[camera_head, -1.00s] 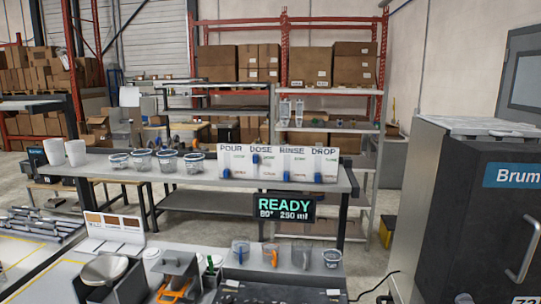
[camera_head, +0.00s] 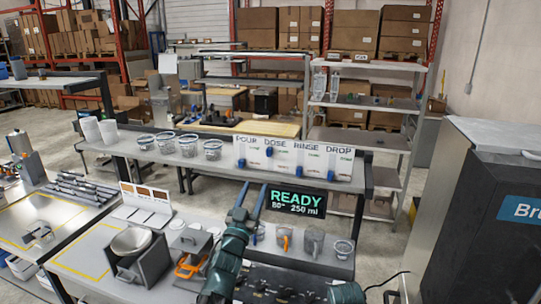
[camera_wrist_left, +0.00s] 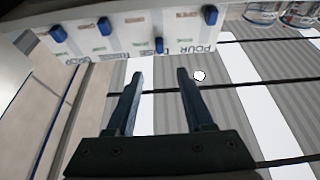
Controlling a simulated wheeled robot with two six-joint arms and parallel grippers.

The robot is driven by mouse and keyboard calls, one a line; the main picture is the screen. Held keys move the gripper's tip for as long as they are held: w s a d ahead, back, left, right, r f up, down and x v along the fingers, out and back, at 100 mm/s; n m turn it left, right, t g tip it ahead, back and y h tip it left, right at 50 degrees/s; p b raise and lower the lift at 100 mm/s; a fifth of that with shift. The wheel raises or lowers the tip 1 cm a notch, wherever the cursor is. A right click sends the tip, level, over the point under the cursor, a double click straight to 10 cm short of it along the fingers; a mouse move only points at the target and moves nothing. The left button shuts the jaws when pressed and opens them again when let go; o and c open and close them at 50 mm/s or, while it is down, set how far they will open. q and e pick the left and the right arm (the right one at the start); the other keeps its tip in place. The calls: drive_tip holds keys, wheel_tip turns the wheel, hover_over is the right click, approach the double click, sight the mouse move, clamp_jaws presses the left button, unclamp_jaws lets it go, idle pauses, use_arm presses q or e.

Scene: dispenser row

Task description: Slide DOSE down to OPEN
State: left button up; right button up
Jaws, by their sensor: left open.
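The white dispenser panel (camera_head: 283,165) stands on the shelf in the head view, with columns marked POUR, DOSE, RINSE and DROP. The blue DOSE slider (camera_head: 269,151) sits high in its column, just under the label. The POUR slider (camera_head: 242,163) is lower, and the RINSE slider (camera_head: 297,176) and DROP slider (camera_head: 333,177) are near the bottom. My left gripper (camera_head: 254,187) is open and empty, below and in front of the panel. In the left wrist view its fingers (camera_wrist_left: 158,72) point at the upside-down panel (camera_wrist_left: 185,22), apart from it. My right gripper is not in view.
Several clear tubs (camera_head: 188,145) and white cups (camera_head: 108,131) stand left of the panel. A black READY display (camera_head: 297,201) hangs below it. The lower bench holds several jugs (camera_head: 313,241) and a grey box (camera_head: 137,255). A large dark machine (camera_head: 490,225) stands at right.

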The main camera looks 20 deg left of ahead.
sight(268, 154)
use_arm(q)
drive_tip(key=p+x, duration=0.5)
drive_tip(key=x, duration=0.8)
drive_tip(key=shift+w, duration=0.35)
clamp_jaws()
idle(0.9)
